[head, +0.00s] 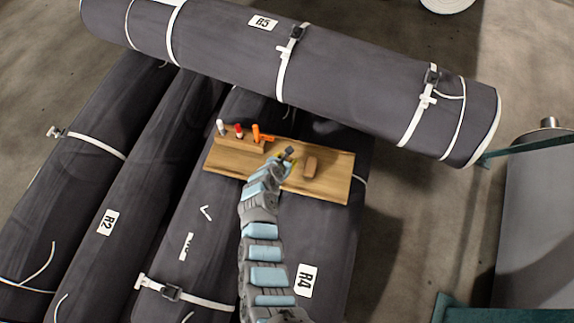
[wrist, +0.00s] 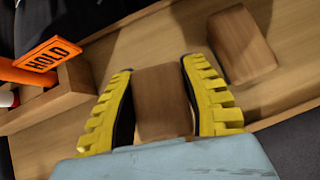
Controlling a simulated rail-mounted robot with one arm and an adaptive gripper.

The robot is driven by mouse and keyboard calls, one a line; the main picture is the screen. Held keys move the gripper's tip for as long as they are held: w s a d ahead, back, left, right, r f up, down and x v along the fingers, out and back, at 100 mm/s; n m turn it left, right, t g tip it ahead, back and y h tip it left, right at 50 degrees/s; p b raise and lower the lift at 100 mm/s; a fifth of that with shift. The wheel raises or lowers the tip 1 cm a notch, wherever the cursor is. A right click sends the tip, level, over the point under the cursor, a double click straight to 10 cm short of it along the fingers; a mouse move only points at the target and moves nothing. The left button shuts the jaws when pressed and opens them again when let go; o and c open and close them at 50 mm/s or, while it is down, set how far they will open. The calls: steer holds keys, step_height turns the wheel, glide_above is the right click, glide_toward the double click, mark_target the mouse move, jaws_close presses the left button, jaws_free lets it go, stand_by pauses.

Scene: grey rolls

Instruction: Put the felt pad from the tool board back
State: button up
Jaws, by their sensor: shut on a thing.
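My gripper (wrist: 163,95) is shut on a brown block (wrist: 162,102), which sits between its yellow fingers in the wrist view. A second brown block (wrist: 242,44) lies to its right on the wooden tool board (wrist: 130,55); it also shows in the head view (head: 310,167). Both look like plain wood, and I cannot tell from their looks which is the felt pad. In the head view my gripper (head: 287,158) is over the middle of the board (head: 335,185), and the held block is hidden there. I cannot tell whether the held block touches the board.
A wooden holder (head: 236,146) at the board's left end carries a white marker (head: 220,127), a red-capped one (head: 239,131) and an orange piece (head: 257,132) with a HOLD tag (wrist: 48,55). The board lies on strapped grey rolls (head: 140,165). Roll R5 (head: 350,75) lies across behind it.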

steer(key=shift+w+f+b, duration=0.3)
steer(key=shift+w+f, duration=0.15)
steer(key=shift+f, duration=0.1)
steer(key=shift+w+f+b, duration=0.2)
steer(key=shift+f+b, duration=0.25)
steer(key=shift+f, duration=0.05)
steer(key=shift+d+f+b, duration=0.15)
steer(key=shift+f+b, duration=0.55)
steer(key=shift+f, duration=0.5)
steer(key=shift+f, duration=0.1)
steer(key=o, duration=1.1)
